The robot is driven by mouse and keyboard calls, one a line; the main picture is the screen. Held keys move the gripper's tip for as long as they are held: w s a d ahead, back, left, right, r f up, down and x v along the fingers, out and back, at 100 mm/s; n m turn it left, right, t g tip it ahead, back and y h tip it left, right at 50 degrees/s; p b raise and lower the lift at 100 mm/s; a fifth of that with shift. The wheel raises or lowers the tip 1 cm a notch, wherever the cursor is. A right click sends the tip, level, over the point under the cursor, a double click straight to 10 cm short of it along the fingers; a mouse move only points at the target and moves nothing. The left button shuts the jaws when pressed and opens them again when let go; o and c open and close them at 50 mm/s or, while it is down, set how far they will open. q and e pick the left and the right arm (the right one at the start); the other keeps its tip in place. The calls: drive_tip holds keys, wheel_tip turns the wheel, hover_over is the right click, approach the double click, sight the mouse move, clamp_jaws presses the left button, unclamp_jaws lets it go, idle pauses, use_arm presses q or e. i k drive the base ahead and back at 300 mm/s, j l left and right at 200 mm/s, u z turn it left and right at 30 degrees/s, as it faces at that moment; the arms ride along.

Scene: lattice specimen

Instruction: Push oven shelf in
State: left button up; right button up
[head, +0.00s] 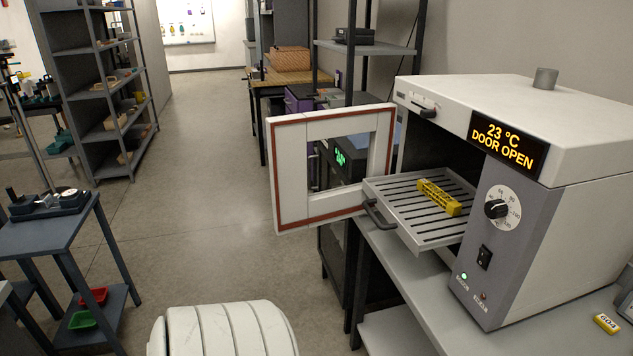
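The oven (571,121) is a white box with a grey control panel at the right, on a bench. Its display (508,142) reads "23 °C DOOR OPEN". The oven door (290,167), white with a red-brown seal and a window, stands swung open to the left. The slotted oven shelf (407,193) sticks partly out of the oven's opening, its dark handle (378,214) at the front edge. A yellow lattice specimen (439,198) lies on the shelf. The shelf's rear part is inside the dark chamber. Neither gripper shows in the head view.
The grey bench (391,266) runs under the oven, with a yellow "604" tag (606,323) at right. A blue-grey table (45,231) stands at left, a shelf rack (88,60) behind it. Open floor (195,190) lies between. The white rounded part at the bottom is probably mine.

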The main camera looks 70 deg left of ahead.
sight(422, 224)
drive_tip(key=i+u, duration=0.1)
drive_tip(key=u, duration=1.6)
drive_tip(key=i+j+z, duration=0.15)
drive_tip(key=i+j, duration=0.15)
